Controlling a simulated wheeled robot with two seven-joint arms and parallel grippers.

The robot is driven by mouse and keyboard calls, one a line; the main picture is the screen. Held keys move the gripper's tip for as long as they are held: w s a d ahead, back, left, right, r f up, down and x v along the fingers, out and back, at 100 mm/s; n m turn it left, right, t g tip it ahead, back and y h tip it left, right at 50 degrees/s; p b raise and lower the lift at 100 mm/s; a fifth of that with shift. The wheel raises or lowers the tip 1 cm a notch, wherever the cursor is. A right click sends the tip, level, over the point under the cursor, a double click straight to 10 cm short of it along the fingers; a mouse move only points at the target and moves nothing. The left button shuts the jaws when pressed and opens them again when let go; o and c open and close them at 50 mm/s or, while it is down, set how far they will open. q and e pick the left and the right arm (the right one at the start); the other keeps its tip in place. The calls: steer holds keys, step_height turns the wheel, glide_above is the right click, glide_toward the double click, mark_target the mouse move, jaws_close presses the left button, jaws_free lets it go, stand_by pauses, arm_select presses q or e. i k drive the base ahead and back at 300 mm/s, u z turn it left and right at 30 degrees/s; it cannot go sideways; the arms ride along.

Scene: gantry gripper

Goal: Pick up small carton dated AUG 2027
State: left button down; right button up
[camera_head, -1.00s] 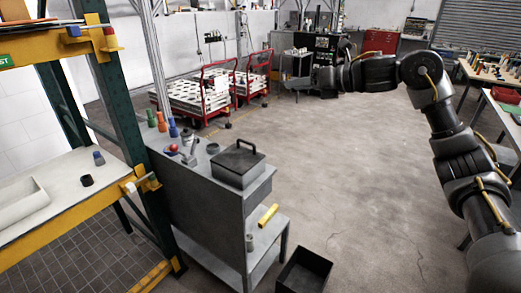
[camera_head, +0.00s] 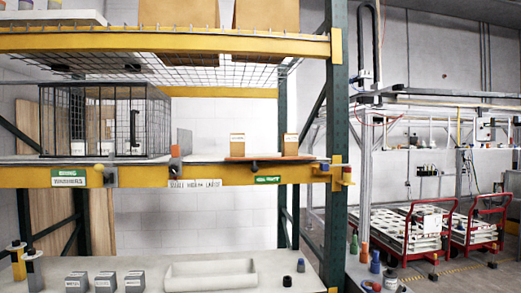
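Two small pale cartons stand on the middle shelf of the rack: a left carton (camera_head: 237,146) and a right carton (camera_head: 290,145), at a brown tray or board (camera_head: 264,158). Each carries a small label near its top, but the print is too small to read, so I cannot tell which one is dated AUG 2027. Several other small pale items (camera_head: 108,130) stand behind the wire of a cage (camera_head: 150,120) on the same shelf; their dates cannot be read either. Neither of my grippers shows in this view.
Large brown boxes (camera_head: 266,15) stand on the top shelf. The yellow shelf beam (camera_head: 210,177) carries tags and signs. A lower white surface holds a shallow tray (camera_head: 210,274), several grey blocks (camera_head: 105,281) and spools. Red carts (camera_head: 420,228) stand at the right.

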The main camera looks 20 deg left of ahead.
mark_target(289, 141)
steer(key=u, duration=0.85)
steer(key=k, duration=1.1)
steer(key=u, duration=0.95)
steer(key=i, duration=1.25)
steer(key=z, duration=0.5)
steer(key=i, duration=2.25)
steer(key=z, duration=1.35)
steer(key=i, duration=0.4)
steer(key=z, duration=0.1)
